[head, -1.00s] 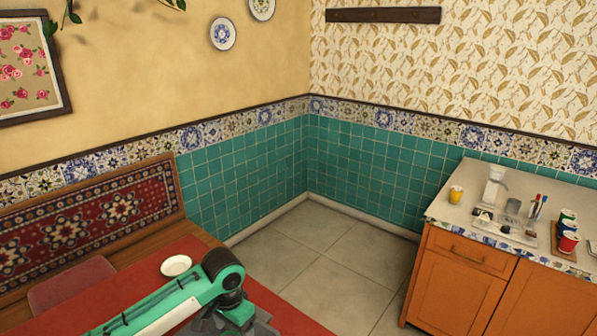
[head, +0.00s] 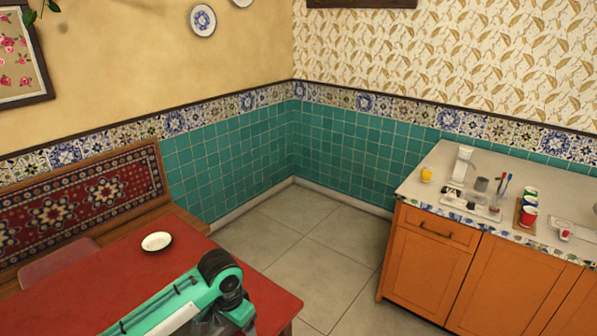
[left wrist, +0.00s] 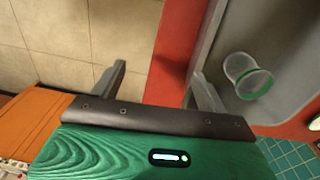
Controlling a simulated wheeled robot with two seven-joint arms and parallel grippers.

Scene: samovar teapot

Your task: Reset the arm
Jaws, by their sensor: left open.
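My left arm (head: 185,303) reaches in from the bottom of the head view, over the red table (head: 90,270). Its gripper is cut off or hidden at the lower edge there. In the left wrist view my left gripper (left wrist: 158,85) is open, its two grey fingers apart with nothing between them. Beyond the fingers lie floor tiles and a red edge. My right gripper is not in view.
A small white plate (head: 157,242) lies on the red table. A glass with a green rim (left wrist: 247,76) sits in a grey area right of the fingers. An orange cabinet (head: 425,255) holds cups (head: 528,216) and small items on top. The floor (head: 310,230) between is clear.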

